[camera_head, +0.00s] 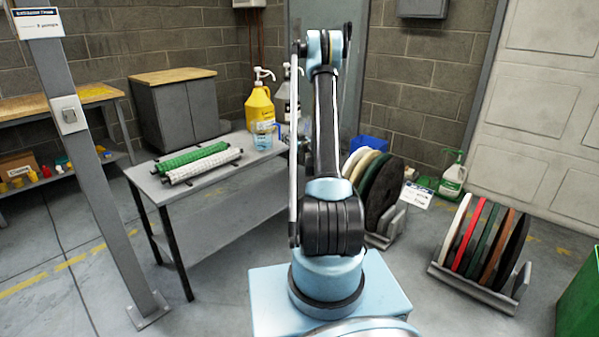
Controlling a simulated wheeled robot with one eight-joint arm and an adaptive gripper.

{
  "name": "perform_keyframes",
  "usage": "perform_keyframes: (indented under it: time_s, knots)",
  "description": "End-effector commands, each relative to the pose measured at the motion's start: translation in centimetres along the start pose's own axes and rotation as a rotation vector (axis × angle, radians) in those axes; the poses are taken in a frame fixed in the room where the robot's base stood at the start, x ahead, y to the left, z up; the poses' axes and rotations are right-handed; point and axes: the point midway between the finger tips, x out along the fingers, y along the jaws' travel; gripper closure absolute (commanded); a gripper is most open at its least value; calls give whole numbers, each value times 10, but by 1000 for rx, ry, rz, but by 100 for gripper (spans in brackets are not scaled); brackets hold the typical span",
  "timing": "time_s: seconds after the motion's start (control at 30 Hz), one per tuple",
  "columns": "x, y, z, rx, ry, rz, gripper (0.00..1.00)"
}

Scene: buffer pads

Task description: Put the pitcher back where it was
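A clear, bluish pitcher (262,137) stands upright on the grey metal table (222,178), near its back right part. It is in front of a yellow pump jug (259,107). My arm rises through the middle of the picture, to the right of the pitcher. I cannot see anything held.
A green and a white roller (203,166) lie on the table's left part. Racks of round pads (480,240) stand on the floor at right. A grey post (95,170) rises at left. The table's front right is bare.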

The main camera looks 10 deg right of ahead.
Motion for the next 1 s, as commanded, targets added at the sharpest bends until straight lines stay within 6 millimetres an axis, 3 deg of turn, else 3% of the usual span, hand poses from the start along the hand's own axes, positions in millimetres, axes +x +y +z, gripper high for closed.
perform_keyframes:
  time_s: [0.2,0.47,0.77,1.0]
  knots:
    - [-12,-40,-45,16,-76,-83,70]
    - [-40,-89,-86,42,-197,-171,70]
    - [-92,-142,-116,75,-364,-239,70]
    - [-146,-179,-128,101,-512,-263,70]
